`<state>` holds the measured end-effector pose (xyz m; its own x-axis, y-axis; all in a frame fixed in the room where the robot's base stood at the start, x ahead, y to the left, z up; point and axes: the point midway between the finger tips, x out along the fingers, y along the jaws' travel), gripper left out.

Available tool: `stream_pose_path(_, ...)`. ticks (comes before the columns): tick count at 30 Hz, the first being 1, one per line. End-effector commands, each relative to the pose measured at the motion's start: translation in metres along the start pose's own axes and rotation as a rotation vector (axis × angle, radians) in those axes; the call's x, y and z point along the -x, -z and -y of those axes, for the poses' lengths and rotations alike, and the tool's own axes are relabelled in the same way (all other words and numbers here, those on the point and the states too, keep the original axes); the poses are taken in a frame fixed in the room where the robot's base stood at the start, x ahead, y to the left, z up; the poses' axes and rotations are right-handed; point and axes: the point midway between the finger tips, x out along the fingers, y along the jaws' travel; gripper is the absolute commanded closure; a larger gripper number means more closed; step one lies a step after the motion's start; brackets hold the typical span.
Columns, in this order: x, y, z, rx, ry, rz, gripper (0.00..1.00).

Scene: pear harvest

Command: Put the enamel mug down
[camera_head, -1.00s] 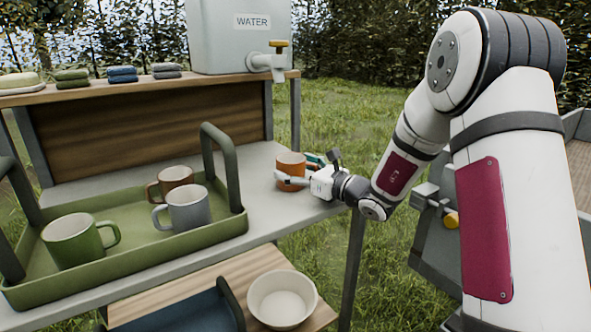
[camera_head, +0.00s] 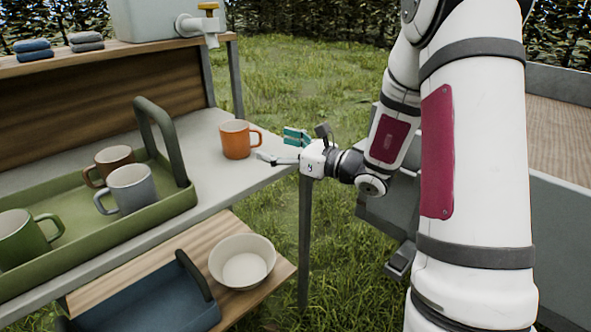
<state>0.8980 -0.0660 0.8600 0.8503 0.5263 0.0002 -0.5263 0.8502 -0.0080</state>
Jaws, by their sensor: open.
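An orange mug (camera_head: 235,140) stands upright on the grey tabletop (camera_head: 207,128), near its right end, with its handle toward the right. My gripper (camera_head: 279,147) is open and empty just right of this mug, apart from it, with its fingers pointing left. A grey mug (camera_head: 130,188), a brown mug (camera_head: 113,160) and a green mug (camera_head: 20,238) stand in the green tray (camera_head: 95,240) at the left. I cannot tell from the picture which mug is enamel.
The tray's raised handle (camera_head: 165,135) stands left of the orange mug. A water container (camera_head: 150,15) with a tap (camera_head: 207,22) sits on the upper shelf beside folded cloths (camera_head: 86,41). A white bowl (camera_head: 242,260) and a blue tray (camera_head: 160,300) are on the lower shelf.

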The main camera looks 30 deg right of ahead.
Motion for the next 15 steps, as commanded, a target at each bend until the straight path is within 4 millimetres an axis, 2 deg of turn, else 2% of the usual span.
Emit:
stream_pose_path(4,0.0,-0.003,-0.004,0.01,-0.014,0.0,0.17)
stream_pose_path(7,-0.003,-0.017,-0.03,0.065,-0.093,-0.005,0.17)
stream_pose_path(8,-0.004,-0.024,-0.043,0.094,-0.134,-0.008,0.17)
stream_pose_path(11,-0.002,-0.049,-0.103,0.228,-0.316,-0.024,0.17)
stream_pose_path(12,0.003,-0.057,-0.13,0.294,-0.403,-0.034,0.17)
stream_pose_path(15,0.025,-0.071,-0.196,0.47,-0.619,-0.06,0.17)
